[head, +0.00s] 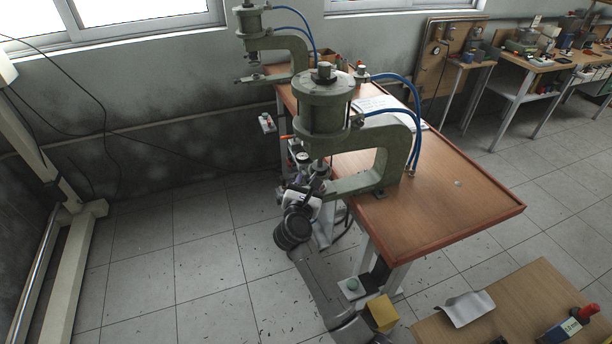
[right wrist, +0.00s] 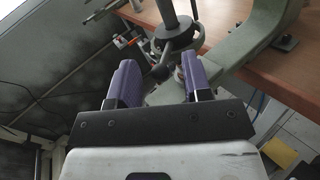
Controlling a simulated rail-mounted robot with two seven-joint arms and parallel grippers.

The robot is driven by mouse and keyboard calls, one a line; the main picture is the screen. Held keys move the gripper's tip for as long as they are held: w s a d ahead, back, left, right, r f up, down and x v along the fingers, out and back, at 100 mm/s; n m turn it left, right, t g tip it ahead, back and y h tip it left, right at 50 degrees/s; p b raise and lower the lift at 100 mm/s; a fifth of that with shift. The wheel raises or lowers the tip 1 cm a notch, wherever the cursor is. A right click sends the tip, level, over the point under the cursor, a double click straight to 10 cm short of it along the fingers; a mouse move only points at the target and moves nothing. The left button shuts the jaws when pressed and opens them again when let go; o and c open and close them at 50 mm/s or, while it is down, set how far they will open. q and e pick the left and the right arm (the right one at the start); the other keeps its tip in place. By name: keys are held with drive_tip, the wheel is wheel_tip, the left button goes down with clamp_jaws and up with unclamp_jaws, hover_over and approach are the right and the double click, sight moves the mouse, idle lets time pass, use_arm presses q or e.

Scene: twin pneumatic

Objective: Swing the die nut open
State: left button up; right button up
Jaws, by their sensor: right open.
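The nearer green pneumatic press (head: 385,145) stands on the wooden bench, with its round cylinder on top. In the right wrist view, a dark ring-shaped part with short arms (right wrist: 187,40), likely the die nut, sits around the lower end of the press's vertical rod (right wrist: 168,12). My right gripper (head: 313,172) is at the press's front edge, below the cylinder. In the right wrist view its purple fingers (right wrist: 158,74) are apart and empty, pointing toward the dark part just beyond their tips. Contact cannot be told. My left gripper is out of view.
The bench (head: 455,200) has a raised red-brown edge. A second green press (head: 285,50) stands at its far end. Blue hoses (head: 415,100) run behind the near press. Floor left of the bench is clear.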

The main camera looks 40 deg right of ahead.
drive_tip(key=shift+w+d, duration=0.35)
drive_tip(key=shift+d, duration=0.1)
clamp_jaws()
idle(0.3)
